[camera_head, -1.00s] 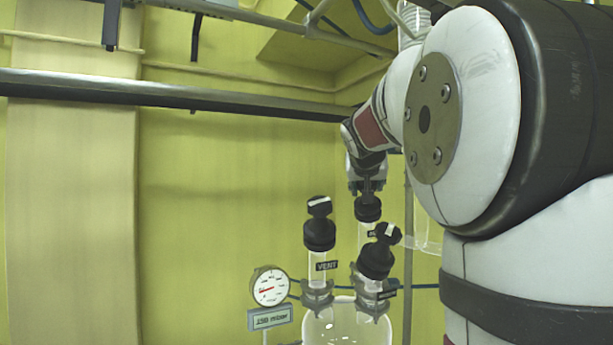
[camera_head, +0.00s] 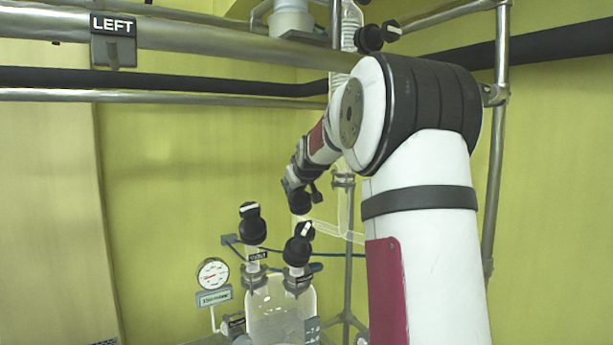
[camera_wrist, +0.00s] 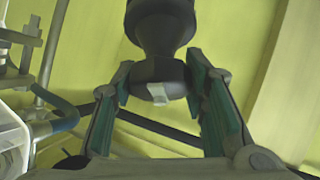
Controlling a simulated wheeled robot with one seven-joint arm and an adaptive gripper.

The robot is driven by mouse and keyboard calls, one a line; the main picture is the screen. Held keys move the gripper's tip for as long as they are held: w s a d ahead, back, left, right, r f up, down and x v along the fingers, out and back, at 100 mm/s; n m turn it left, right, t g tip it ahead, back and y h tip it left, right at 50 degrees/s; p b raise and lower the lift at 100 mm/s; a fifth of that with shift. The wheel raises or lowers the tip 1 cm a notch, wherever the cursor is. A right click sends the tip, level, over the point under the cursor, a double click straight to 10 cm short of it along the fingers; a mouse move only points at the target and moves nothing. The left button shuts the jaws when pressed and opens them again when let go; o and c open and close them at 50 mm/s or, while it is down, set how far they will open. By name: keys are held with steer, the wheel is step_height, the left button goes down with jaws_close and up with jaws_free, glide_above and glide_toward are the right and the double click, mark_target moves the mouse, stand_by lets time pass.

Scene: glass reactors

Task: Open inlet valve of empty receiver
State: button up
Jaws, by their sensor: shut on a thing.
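A glass vessel (camera_head: 268,310) stands at the bottom middle of the head view, with several black-capped valves on top. One black knob (camera_head: 252,226) is at the left and another (camera_head: 299,246) at the front right, each with a white mark. My gripper (camera_head: 297,190) is at the rear black valve knob (camera_head: 300,205). In the wrist view, my gripper (camera_wrist: 165,105) has its green-padded fingers on either side of that knob (camera_wrist: 160,75), which shows a pale mark. The gripper is shut on it. The valve's lower body and label are hidden or unclear.
A round pressure gauge (camera_head: 213,274) with a small display (camera_head: 214,297) stands left of the vessel. A "LEFT" sign (camera_head: 113,26) hangs on the upper rail (camera_head: 220,40). Glass tubing (camera_head: 338,231) runs behind the valves. Blue hose (camera_wrist: 66,120) and metal fittings lie left in the wrist view.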

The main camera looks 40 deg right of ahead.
steer(key=shift+s+d+n+y+p, duration=0.15)
steer(key=shift+n+y, duration=0.2)
steer(key=shift+n, duration=0.25)
steer(key=shift+d+n+y+p, duration=0.15)
steer(key=shift+n+y, duration=0.2)
steer(key=shift+n, duration=0.25)
steer(key=n+y, duration=0.1)
steer(key=n, duration=0.1)
steer(key=n+y, duration=0.1)
steer(key=shift+a+n, duration=0.2)
steer(key=shift+n, duration=0.2)
steer(key=n+y, duration=0.1)
steer(key=n, duration=0.2)
steer(key=n+g+y, duration=0.1)
steer(key=n+y, duration=0.1)
steer(key=n, duration=0.1)
steer(key=shift+a+g, duration=0.2)
steer(key=shift+g, duration=0.1)
steer(key=shift+y, duration=0.3)
steer(key=o, duration=1.2)
steer(key=shift+w+f, duration=0.1)
steer(key=shift+w, duration=0.1)
steer(key=shift+s, duration=0.1)
